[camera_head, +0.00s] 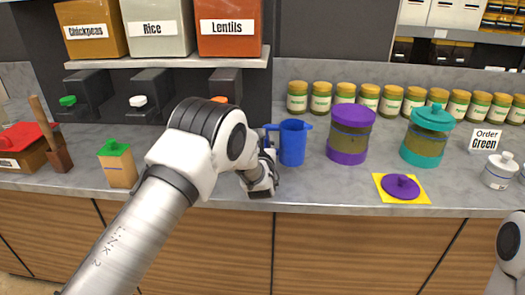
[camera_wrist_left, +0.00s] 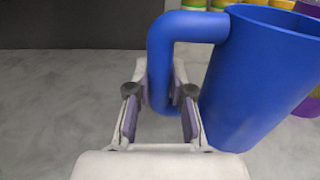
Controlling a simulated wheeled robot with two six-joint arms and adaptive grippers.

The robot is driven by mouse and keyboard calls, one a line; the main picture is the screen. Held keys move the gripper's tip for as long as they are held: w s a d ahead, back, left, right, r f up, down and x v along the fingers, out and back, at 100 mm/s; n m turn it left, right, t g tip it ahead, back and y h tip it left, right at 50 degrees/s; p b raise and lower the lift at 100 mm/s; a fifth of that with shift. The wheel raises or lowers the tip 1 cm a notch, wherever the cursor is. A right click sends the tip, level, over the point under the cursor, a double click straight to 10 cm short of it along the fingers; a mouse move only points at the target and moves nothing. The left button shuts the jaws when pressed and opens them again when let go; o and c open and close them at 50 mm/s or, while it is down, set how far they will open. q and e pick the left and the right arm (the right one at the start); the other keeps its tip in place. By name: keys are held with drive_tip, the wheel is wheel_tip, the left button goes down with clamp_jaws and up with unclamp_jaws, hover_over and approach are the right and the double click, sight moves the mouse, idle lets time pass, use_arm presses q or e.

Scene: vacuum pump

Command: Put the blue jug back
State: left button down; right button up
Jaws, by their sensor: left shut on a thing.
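The blue jug (camera_head: 293,145) is upright at the counter's middle, in front of the row of jars. I cannot tell whether its base touches the counter. Its handle points left, toward my left gripper (camera_head: 266,158). In the left wrist view the jug (camera_wrist_left: 255,85) fills the right side, and its handle (camera_wrist_left: 160,65) passes between the fingers of my left gripper (camera_wrist_left: 160,90), which is shut on it. The fingertips are partly hidden behind the handle. Only a piece of my right arm shows at the lower right edge in the head view; its gripper is out of view.
A purple-lidded canister (camera_head: 349,138) stands right of the jug, with a teal-lidded canister (camera_head: 427,137) beyond it. A purple lid (camera_head: 401,187) lies on a yellow mat (camera_head: 420,197). Dispensers (camera_head: 152,92) are at the back left. The counter (camera_head: 325,190) is clear in front of the jug.

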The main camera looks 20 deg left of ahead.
use_arm(q)
drive_tip(key=shift+w+a, duration=0.4)
drive_tip(key=shift+a, duration=0.1)
drive_tip(key=shift+f, duration=0.3)
wheel_tip(320, 180, down, 2)
drive_tip(key=shift+f+b, duration=0.25)
drive_tip(key=shift+b, duration=0.05)
drive_tip(key=shift+f, duration=0.3)
drive_tip(key=c, duration=1.5)
unclamp_jaws()
drive_tip(key=shift+f, duration=0.1)
drive_tip(key=o, duration=0.5)
drive_tip(key=shift+c, duration=0.2)
